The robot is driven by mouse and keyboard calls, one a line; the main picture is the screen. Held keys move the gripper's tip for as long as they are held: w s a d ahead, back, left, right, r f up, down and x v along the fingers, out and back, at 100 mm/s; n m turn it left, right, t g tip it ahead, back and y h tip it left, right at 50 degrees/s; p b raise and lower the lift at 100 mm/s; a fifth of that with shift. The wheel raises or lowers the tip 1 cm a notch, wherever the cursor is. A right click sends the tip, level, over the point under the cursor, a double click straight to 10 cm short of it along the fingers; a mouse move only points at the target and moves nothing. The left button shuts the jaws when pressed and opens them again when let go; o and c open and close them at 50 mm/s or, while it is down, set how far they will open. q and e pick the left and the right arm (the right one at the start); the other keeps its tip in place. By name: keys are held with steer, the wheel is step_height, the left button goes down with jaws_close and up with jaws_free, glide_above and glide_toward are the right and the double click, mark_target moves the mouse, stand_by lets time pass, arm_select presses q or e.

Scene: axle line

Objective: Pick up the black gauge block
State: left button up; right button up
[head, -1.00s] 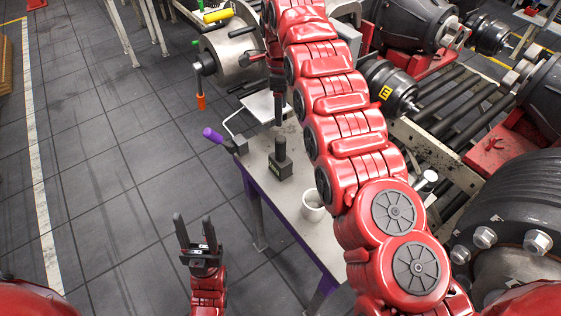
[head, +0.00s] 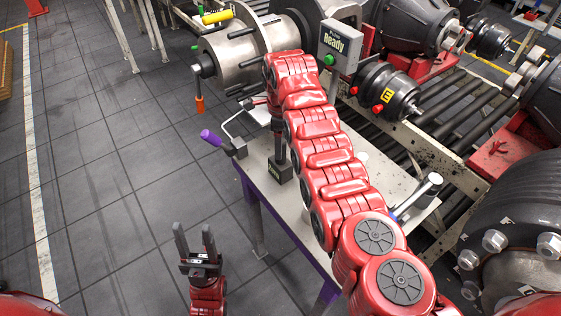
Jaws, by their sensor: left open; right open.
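The black gauge block (head: 280,172) stands upright on the grey table (head: 262,200) near its left edge, with a square base and a green mark. My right gripper (head: 279,148) reaches down from above over its upper part. The fingers are seen edge-on, so contact cannot be told, but the jaws are open. The block's post is largely hidden behind the gripper. My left gripper (head: 196,236) is open and empty, pointing up in the lower left, apart from the table.
A purple-handled clamp (head: 212,138) sits at the table's left edge. A silver-headed tool (head: 430,184) lies right of my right arm. A "Ready" box (head: 340,45) and a large metal cylinder (head: 235,52) stand behind. The floor at left is clear.

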steer(key=shift+f+p, duration=0.65)
steer(key=shift+f, duration=1.55)
steer(key=shift+c, duration=0.2)
jaws_close()
